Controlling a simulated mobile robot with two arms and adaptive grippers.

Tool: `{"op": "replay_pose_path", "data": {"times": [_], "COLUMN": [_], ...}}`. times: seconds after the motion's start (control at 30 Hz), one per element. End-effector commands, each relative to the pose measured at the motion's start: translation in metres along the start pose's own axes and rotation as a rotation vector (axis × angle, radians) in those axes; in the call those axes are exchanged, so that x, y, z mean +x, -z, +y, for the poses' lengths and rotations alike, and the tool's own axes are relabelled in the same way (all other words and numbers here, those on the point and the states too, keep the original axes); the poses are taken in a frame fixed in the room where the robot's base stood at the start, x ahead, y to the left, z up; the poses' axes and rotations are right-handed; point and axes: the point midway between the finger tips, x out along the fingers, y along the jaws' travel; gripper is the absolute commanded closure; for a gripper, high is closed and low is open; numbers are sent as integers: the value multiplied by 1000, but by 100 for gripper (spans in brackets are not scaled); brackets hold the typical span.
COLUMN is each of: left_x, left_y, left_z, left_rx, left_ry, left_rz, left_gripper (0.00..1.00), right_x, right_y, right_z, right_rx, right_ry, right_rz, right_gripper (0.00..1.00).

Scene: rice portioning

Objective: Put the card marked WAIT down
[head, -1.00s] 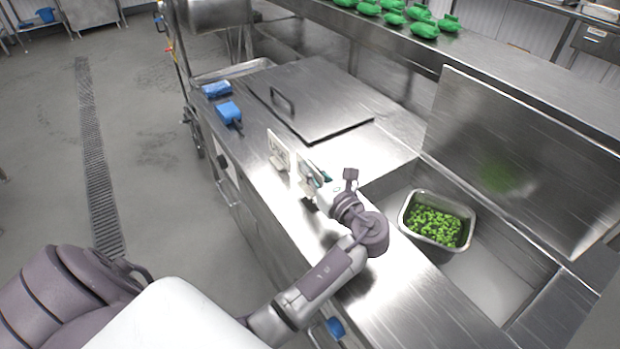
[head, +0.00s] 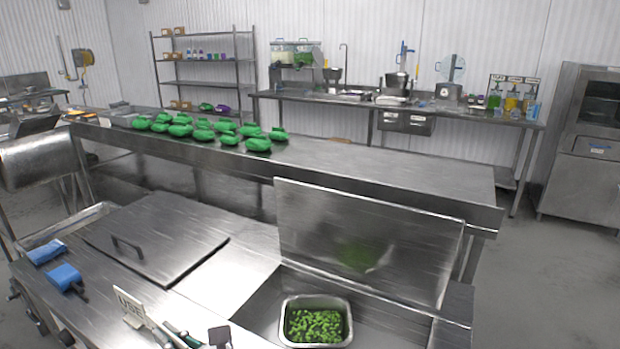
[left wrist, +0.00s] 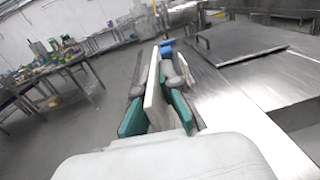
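My left gripper (head: 185,338) is at the bottom edge of the head view, over the near steel counter and mostly cut off. In the left wrist view its two green-padded fingers (left wrist: 157,112) are closed on a white card (left wrist: 153,85), seen nearly edge-on. No lettering shows on this card, and I cannot tell whether its lower edge touches the counter. My right gripper is not in view.
Blue items (head: 64,277) lie at the counter's left. A steel lid with a handle (head: 158,238) lies behind them. A pan of green pieces (head: 318,299) sits in the well to the right. Green bundles (head: 203,134) line the shelf behind.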

Motion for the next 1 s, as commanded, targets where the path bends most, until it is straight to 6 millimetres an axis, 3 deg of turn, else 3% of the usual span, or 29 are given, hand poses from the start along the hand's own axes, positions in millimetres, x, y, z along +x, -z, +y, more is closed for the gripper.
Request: {"op": "replay_pose_path", "data": {"times": [0.17, 0.3, 0.5, 0.7, 1.0], "left_x": [3, -20, -63, -89, -92], "left_y": [25, 45, 63, 70, 70], "left_z": [6, 7, 12, 18, 18], "left_rx": [13, 16, 11, 1, 0], "left_ry": [311, 626, 943, 1091, 1103], "left_rz": [-2, 0, 2, 4, 2], "left_gripper": [100, 100, 100, 100, 100], "right_x": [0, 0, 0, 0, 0], "right_y": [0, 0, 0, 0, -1], "right_z": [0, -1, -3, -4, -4], "right_rx": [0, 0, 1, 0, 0], "right_ry": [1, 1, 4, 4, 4], "right_rz": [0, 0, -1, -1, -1], "right_gripper": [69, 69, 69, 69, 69]}}
